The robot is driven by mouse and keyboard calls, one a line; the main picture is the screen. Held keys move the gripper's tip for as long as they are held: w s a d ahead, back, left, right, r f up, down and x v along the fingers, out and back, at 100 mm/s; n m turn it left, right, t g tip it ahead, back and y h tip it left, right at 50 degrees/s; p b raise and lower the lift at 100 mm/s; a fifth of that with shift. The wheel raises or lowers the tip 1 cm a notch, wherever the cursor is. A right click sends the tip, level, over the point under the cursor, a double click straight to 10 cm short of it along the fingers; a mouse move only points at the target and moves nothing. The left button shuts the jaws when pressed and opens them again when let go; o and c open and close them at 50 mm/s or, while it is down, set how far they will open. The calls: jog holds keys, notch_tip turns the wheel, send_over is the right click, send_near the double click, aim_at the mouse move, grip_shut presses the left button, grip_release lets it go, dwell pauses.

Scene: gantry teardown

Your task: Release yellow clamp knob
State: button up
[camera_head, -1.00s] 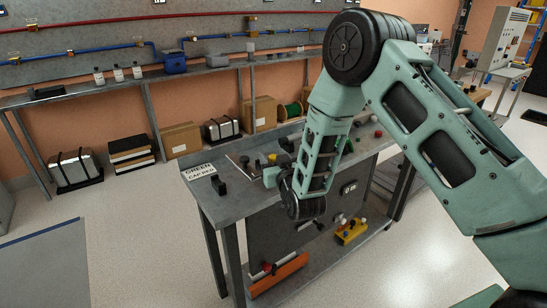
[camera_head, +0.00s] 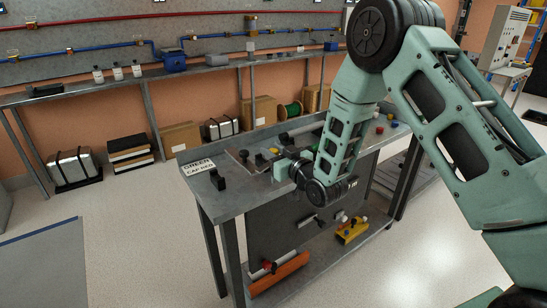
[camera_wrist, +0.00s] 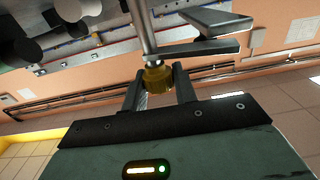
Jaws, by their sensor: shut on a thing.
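The yellow clamp knob (camera_wrist: 157,78) shows in the wrist view at the lower end of a metal rod (camera_wrist: 143,25). My gripper (camera_wrist: 159,82) has one finger on each side of the knob and is shut on it. The contact faces are partly hidden by the fingers. In the head view my gripper's end (camera_head: 282,170) is over the left part of the grey workbench (camera_head: 240,196). A small yellow piece (camera_head: 274,150) shows just behind it; I cannot tell whether this is the same knob.
A black block (camera_head: 217,180) and a lettered plate (camera_head: 198,167) are on the bench's left end. Flat metal plates (camera_wrist: 205,45) jut out beside the rod. An orange bar (camera_head: 279,274) and a yellow part (camera_head: 352,230) lie on the lower shelf. The floor at left is open.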

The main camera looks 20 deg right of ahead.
jog(key=n+g+y+b, duration=0.1)
jog(key=y, duration=0.1)
jog(key=n+g+y+b, duration=0.1)
jog(key=n+y, duration=0.1)
jog(key=y, duration=0.1)
jog(key=shift+w+d+f+n+g, duration=0.1)
jog(key=shift+d+n+g, duration=0.05)
jog(key=shift+n+g, duration=0.15)
jog(key=n+g+y, duration=0.3)
jog(key=g+y, duration=0.1)
jog(key=shift+n, duration=0.3)
jog(key=n+g+y, duration=0.1)
jog(key=n+g, duration=0.1)
jog(key=g, duration=0.1)
jog(key=n+g+y, duration=0.1)
jog(key=n+g, duration=0.1)
jog(key=g, duration=0.1)
jog(key=shift+y, duration=0.4)
jog(key=shift+n+g+b, duration=0.55)
jog(key=shift+n+g, duration=1.15)
jog(key=shift+g, duration=0.8)
jog(key=shift+r+g, duration=0.2)
jog(key=shift+g, duration=0.1)
jog(key=o, duration=1)
jog(key=shift+c, duration=0.2)
jog(key=shift+f, duration=0.1)
jog(key=w+d+b, duration=0.1)
jog(key=d, duration=1.6)
